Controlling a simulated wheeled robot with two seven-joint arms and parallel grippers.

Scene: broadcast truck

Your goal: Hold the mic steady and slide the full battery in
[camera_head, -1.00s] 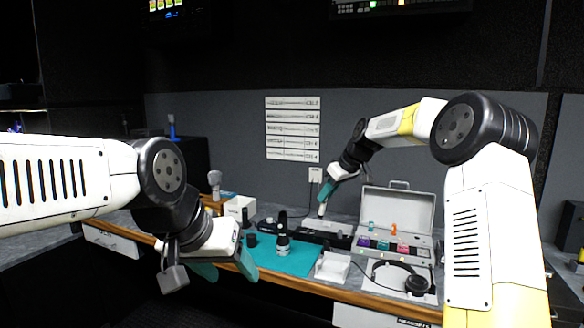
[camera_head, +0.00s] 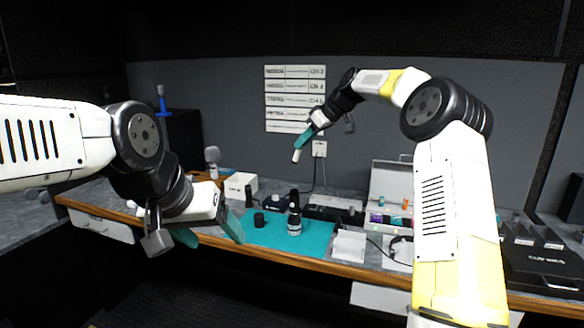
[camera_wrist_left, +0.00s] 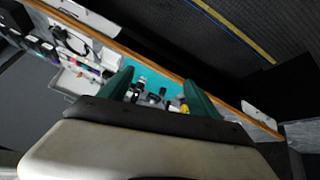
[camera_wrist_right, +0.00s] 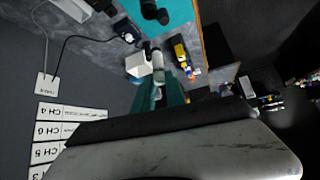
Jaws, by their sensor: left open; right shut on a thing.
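A dark microphone body (camera_head: 294,222) with a pale band stands upright on the teal mat (camera_head: 262,232). A short black cylinder (camera_head: 259,220) stands to its left. My right gripper (camera_head: 303,146) is shut on a small whitish cylinder (camera_head: 296,155), which looks like the battery, and holds it in the air above the back of the bench. My left gripper (camera_head: 208,236) is open and empty at the bench's front edge, left of the mat. The mat shows between its fingers in the left wrist view (camera_wrist_left: 158,90).
A black charger-like unit (camera_head: 335,208) sits behind the mat. A white tray (camera_head: 348,246) stands at the mat's right edge. An open case (camera_head: 391,182) and headphones (camera_head: 400,246) are further right. A white box (camera_head: 240,184) and a grey-headed microphone (camera_head: 212,160) stand at the back left.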

